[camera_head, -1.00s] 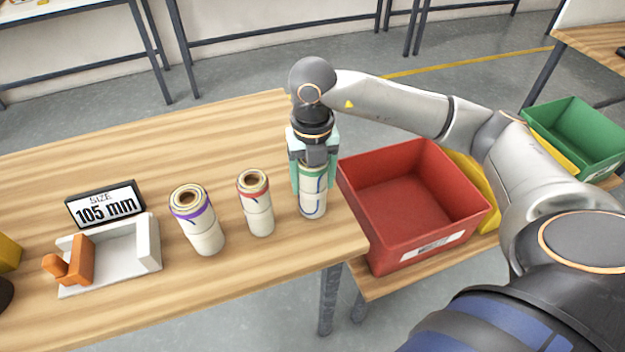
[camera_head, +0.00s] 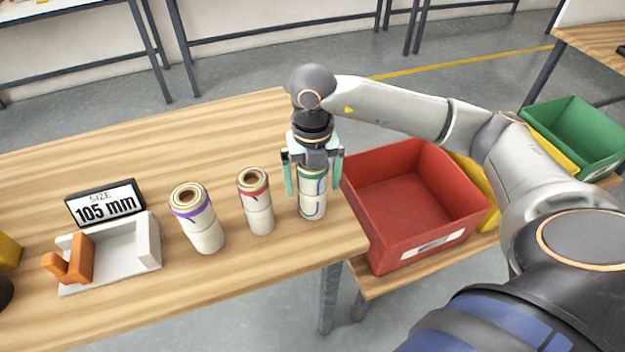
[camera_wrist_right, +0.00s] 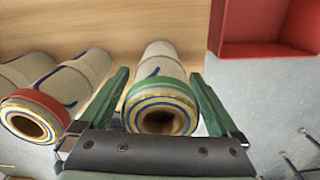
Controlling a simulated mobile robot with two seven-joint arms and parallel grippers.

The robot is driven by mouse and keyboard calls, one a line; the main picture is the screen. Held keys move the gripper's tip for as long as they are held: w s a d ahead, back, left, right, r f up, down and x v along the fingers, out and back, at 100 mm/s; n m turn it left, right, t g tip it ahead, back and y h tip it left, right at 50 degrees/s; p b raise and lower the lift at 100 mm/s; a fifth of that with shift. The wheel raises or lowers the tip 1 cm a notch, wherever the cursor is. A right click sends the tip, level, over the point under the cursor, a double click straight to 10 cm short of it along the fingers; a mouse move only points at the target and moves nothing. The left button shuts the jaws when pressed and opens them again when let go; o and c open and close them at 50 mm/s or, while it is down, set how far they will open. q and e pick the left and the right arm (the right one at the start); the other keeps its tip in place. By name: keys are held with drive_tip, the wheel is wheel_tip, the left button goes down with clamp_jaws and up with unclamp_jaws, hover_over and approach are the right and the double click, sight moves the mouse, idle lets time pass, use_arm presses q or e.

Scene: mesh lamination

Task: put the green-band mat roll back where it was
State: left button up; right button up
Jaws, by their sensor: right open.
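The green-band mat roll (camera_head: 312,201) stands upright on the wooden table near its right end, to the right of the other rolls. My right gripper (camera_head: 313,190) is above it, pointing down, with its green fingers open on either side of the roll and apart from it. In the right wrist view the green-band roll (camera_wrist_right: 159,95) stands between the spread fingers of the gripper (camera_wrist_right: 163,90), its hollow end facing the camera. The gripper hides part of its top in the head view. My left gripper is not in view.
A red-band roll (camera_head: 257,206) and a purple-band roll (camera_head: 200,225) stand to the left. Further left are a "105 mm" sign (camera_head: 105,204) and a white gauge tray with an orange part (camera_head: 80,262). A red bin (camera_head: 440,218) sits close on the right.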

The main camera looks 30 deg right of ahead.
wheel_tip(320, 180, up, 12)
drive_tip(key=shift+r+p, duration=0.15)
drive_tip(key=shift+p, duration=0.15)
drive_tip(key=shift+a, duration=0.1)
idle(0.3)
